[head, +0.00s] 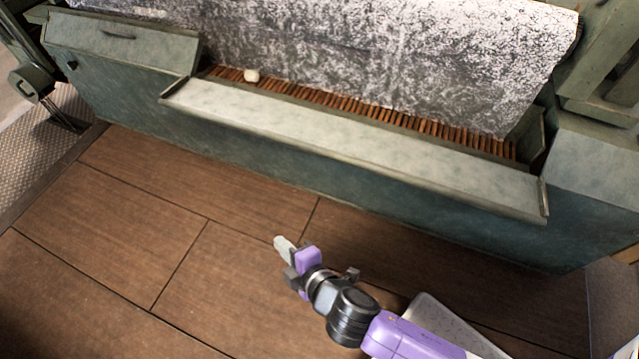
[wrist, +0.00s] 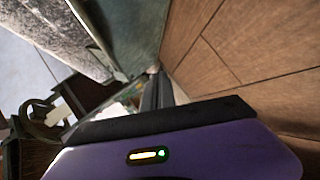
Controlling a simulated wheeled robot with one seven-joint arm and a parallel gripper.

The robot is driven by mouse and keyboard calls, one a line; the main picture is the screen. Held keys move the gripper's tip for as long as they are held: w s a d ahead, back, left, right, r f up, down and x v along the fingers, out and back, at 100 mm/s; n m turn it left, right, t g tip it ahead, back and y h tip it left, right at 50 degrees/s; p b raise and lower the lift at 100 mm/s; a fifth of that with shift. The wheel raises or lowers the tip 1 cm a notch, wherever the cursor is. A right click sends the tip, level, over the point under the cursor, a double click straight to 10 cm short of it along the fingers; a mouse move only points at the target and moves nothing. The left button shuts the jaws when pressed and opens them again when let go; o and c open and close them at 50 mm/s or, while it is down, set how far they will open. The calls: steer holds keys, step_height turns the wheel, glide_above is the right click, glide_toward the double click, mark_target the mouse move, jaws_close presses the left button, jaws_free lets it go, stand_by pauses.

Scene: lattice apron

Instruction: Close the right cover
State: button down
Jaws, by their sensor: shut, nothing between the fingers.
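My gripper (head: 284,246) is shut and empty, above the brown floor in front of the long green machine. Its closed fingers also show in the wrist view (wrist: 154,88). At the machine's right end, a green panel with a dark handle-like slot (head: 612,88) stands above a pale sloped surface (head: 600,165). The panel looks like the right cover, raised, but it is cut by the picture edge and I cannot tell for sure. The left cover (head: 125,42), with a dark handle, lies down at the left end. My gripper is apart from both.
A pale ledge (head: 350,145) runs along the machine's front, before a row of wooden slats (head: 400,115). A small white object (head: 251,75) sits on the slats. A grey-white mottled sheet (head: 330,45) rises behind. The floor (head: 130,200) in front is clear.

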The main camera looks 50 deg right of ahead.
steer(key=w+d+f+n+g+h+b, duration=0.2)
steer(key=w+d+f+n+h+b, duration=0.5)
steer(key=w+f+b, duration=0.25)
steer(key=d+r+n+g+h+b, duration=0.1)
steer(key=d+r+g+h+b, duration=0.1)
steer(key=d, duration=0.6)
steer(key=d+r+n+g+h+b, duration=0.1)
steer(key=d+r+g+h+b, duration=0.1)
steer(key=d+r+h+b, duration=0.2)
steer(key=shift+s+d+r+h, duration=0.2)
steer(key=shift+d+r+h, duration=1)
steer(key=shift+d, duration=0.65)
steer(key=shift+r, duration=0.2)
steer(key=r+y+p, duration=0.1)
steer(key=p, duration=0.1)
steer(key=shift+p, duration=0.3)
